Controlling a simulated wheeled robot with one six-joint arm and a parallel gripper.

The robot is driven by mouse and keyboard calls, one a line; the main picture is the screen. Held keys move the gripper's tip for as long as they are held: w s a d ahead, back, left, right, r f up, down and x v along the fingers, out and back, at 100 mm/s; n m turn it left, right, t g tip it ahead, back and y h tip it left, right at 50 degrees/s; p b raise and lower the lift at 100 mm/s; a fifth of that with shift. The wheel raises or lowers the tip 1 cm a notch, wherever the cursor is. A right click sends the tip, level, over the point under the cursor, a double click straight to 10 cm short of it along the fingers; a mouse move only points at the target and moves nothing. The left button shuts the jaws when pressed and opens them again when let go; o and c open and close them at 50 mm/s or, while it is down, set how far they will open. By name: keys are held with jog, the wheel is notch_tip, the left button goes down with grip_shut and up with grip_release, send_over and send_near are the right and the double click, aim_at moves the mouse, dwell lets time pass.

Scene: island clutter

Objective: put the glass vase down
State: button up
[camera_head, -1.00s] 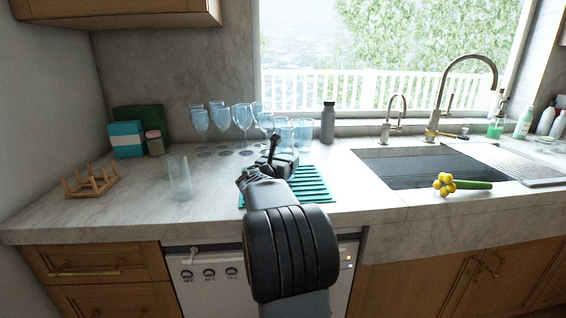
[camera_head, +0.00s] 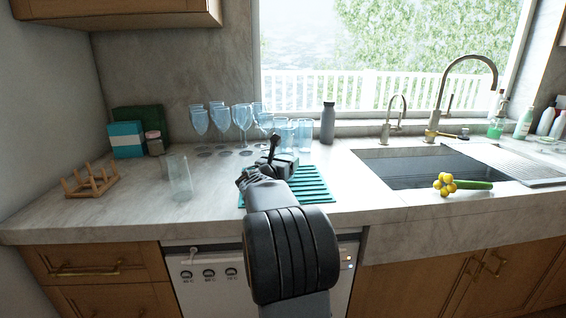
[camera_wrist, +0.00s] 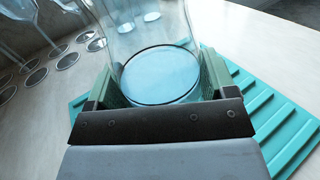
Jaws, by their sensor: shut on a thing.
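The glass vase is clear with a faint blue tint and a round base. In the wrist view the glass vase (camera_wrist: 150,28) stands between the two green-padded fingers of my gripper (camera_wrist: 160,88), which is shut on it. Its upper part is cut off by the frame. In the head view my gripper (camera_head: 279,161) is over the teal ribbed mat (camera_head: 312,186), and my arm hides much of what it holds. The mat also shows in the wrist view (camera_wrist: 262,108), behind and right of the vase. I cannot tell whether the vase's base touches the surface.
Several blue-tinted stemmed glasses (camera_head: 243,117) and tumblers (camera_head: 305,134) stand close behind my gripper. A grey bottle (camera_head: 328,124) is by the window. A clear glass cylinder (camera_head: 178,176) and wooden rack (camera_head: 91,182) stand left. The sink (camera_head: 415,168) is right. Counter between cylinder and mat is clear.

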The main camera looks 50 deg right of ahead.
jog(key=shift+f+b, duration=0.55)
dwell(0.7)
jog(key=o, duration=1.4)
jog(key=shift+f, duration=0.15)
jog(key=v, duration=1.3)
jog(key=shift+s+a+r+p, duration=0.2)
jog(key=shift+s+a+p, duration=0.05)
jog(key=shift+a+p, duration=0.15)
